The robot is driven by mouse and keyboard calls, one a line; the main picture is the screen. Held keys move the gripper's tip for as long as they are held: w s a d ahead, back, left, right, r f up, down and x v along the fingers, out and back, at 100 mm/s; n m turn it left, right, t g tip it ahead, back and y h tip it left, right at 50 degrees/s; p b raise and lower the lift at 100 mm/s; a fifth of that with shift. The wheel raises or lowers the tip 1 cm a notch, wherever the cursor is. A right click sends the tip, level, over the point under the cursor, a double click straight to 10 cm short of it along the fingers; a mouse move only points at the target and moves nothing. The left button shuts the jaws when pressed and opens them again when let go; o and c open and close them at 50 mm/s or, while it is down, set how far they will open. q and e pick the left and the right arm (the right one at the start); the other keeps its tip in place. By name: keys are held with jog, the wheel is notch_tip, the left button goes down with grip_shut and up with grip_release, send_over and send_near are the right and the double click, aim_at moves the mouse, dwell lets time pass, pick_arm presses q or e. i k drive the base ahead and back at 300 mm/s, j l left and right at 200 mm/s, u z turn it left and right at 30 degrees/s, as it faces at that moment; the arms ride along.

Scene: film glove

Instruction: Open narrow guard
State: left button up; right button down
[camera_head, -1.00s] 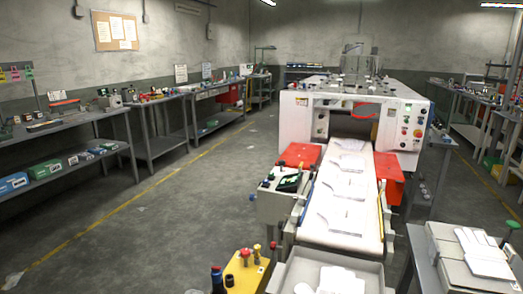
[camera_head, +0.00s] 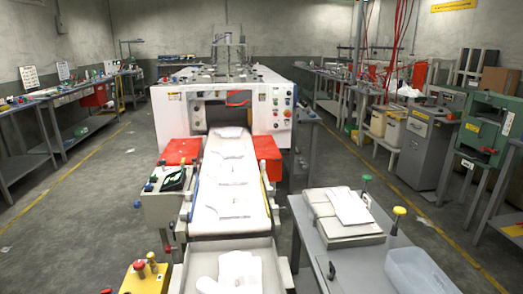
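A white machine (camera_head: 168,112) stands ahead with a dark opening in its front face. A red curved piece (camera_head: 238,98) shows at the top of this opening. Two red box-shaped parts flank the belt, one on the left (camera_head: 181,151) and one on the right (camera_head: 268,154). A clear box-like cover (camera_head: 228,50) stands on top of the machine. I cannot tell which of these parts is the narrow guard. Neither of my grippers is in view.
A white conveyor belt (camera_head: 229,208) with glove-like sheets runs toward me into a tray (camera_head: 190,267). A yellow button box (camera_head: 146,279) is at front left. A grey table (camera_head: 350,265) at right holds a clear bin (camera_head: 421,272). Floor is free on the left.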

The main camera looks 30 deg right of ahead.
aim_at(260, 145)
jog(key=k+l+u, duration=0.1)
jog(key=l, duration=0.4)
jog(key=k+l+u, duration=0.1)
jog(key=k+l, duration=0.2)
jog(key=l, duration=0.2)
jog(key=k+l+u, duration=0.1)
jog(key=l, duration=0.4)
jog(key=k+l+u, duration=0.1)
jog(key=k+l, duration=0.25)
jog(key=k+l+u, duration=0.1)
jog(key=k+l, duration=0.15)
jog(key=l, duration=0.3)
jog(key=k+l+u, duration=0.1)
jog(key=k+l, duration=0.15)
jog(key=l, duration=0.15)
jog(key=l+u, duration=0.15)
jog(key=l, duration=0.3)
jog(key=k+l+u, duration=0.15)
jog(key=l, duration=0.3)
jog(key=k+l+u, duration=0.15)
jog(key=l, duration=0.3)
jog(key=k+l+u, duration=0.15)
jog(key=l, duration=0.25)
jog(key=i+l+u, duration=0.2)
jog(key=l+u, duration=0.15)
jog(key=l, duration=0.85)
jog(key=i+l+u, duration=0.1)
jog(key=l+u, duration=0.25)
jog(key=l, duration=0.85)
